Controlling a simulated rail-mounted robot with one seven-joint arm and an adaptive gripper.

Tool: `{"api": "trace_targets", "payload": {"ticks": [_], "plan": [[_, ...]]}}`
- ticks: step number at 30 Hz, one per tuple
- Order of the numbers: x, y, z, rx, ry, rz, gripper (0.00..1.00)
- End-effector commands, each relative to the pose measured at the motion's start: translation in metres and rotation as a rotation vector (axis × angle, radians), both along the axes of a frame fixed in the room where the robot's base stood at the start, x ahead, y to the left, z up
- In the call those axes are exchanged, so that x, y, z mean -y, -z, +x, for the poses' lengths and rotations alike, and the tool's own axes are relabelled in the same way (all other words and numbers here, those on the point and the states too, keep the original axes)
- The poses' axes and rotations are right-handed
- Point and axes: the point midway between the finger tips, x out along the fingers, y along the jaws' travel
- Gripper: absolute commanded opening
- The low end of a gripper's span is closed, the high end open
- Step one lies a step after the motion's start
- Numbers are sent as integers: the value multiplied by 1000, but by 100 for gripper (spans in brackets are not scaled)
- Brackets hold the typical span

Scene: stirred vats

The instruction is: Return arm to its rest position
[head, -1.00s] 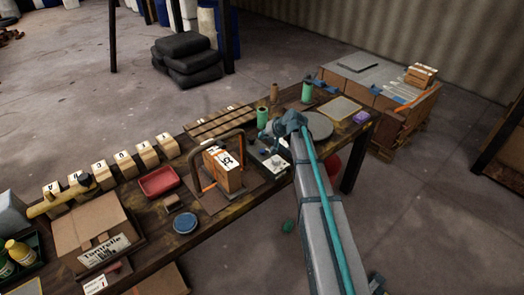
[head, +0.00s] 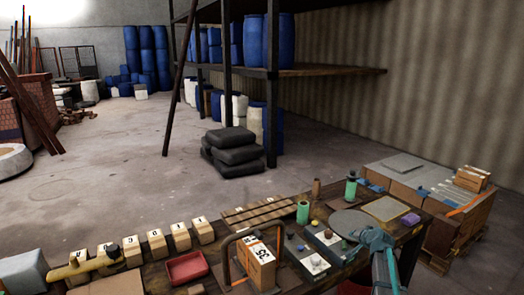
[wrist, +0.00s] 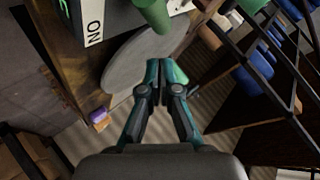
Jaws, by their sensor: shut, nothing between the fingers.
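My arm reaches in from the bottom right of the head view, with my teal and grey gripper (head: 350,236) at the front edge of a round grey disc. In the wrist view my gripper (wrist: 166,74) has its two fingers together with nothing between them. The grey disc (wrist: 118,70) lies behind the fingertips there. The disc also shows in the head view (head: 347,221) on the workbench (head: 160,272). I cannot tell the exact height of the fingers above the bench.
A green cylinder (head: 302,212) and boxes with white labels (head: 315,262) stand left of my gripper. A framed numbered block (head: 258,262) and a red tray (head: 187,267) are farther left. A tan pad (head: 386,208) and purple item (head: 410,219) lie to the right.

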Motion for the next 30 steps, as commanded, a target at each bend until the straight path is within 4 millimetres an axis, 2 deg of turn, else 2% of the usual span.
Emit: {"api": "trace_targets", "payload": {"ticks": [1, 3, 6, 14, 17, 23, 26, 29, 30], "plan": [[29, 15, -3, 23, 66, 12, 0], [48, 39, -17, 19, 125, 26, 0], [76, 64, -31, 26, 204, 43, 0], [139, 123, -69, 53, 382, 78, 0], [108, 138, -79, -13, 333, 69, 0], [53, 190, -111, -159, 228, 42, 0], [18, 219, -136, -251, 159, 23, 0], [-22, 251, -172, -363, 71, 0, 0], [-39, 264, -190, -412, 33, -10, 0]]}}
